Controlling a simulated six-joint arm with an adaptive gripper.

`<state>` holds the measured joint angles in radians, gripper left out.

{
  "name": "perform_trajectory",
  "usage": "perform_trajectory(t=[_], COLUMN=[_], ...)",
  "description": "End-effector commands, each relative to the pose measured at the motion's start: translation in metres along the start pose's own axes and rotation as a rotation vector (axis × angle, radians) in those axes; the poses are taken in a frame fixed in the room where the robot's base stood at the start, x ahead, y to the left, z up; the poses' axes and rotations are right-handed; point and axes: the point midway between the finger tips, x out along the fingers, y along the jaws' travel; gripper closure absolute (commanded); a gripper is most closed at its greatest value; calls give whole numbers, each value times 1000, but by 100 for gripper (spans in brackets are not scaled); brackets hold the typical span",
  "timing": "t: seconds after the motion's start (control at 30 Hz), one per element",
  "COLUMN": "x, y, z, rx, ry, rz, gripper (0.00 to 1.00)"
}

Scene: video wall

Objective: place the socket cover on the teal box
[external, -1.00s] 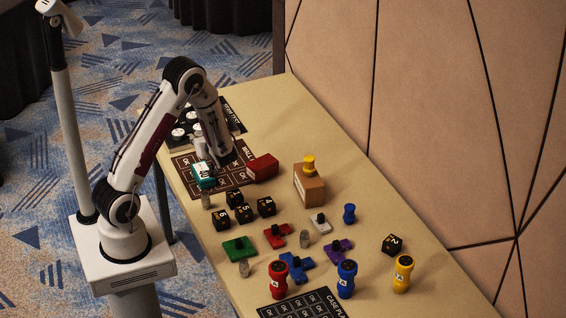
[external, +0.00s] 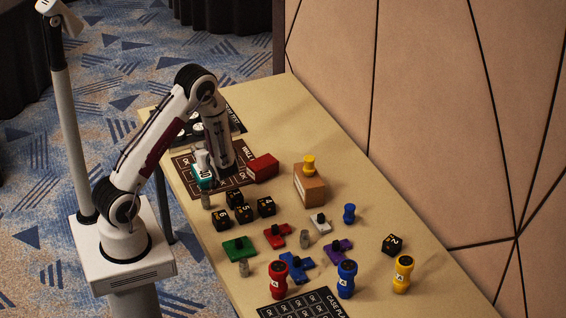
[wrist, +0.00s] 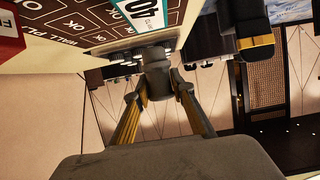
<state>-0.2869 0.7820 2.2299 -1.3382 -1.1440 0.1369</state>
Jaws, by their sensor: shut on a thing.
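My gripper (wrist: 157,88) has its two yellow-edged fingers closed in on a dark grey round piece with a wide flange, the socket cover (wrist: 155,58). The flange faces away from the hand. I cannot tell whether the cover touches the box. In the external view the arm end is low beside and above the box, and the held cover is hard to make out.
A red box (external: 263,167) lies right of the dark mat (external: 238,180). A brown box (external: 309,186) with a yellow piece on top is farther right.

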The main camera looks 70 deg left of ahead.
Motion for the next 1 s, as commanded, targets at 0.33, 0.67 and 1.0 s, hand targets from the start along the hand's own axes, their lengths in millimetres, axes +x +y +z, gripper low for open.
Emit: perform_trajectory(t=[0.33,0.67,1.0], x=[11,15,16], y=[0,0,0], z=[26,36,38], rx=[1,-1,0], ry=[-1,0,0], rz=[-1,1,0], gripper=[88,88,88])
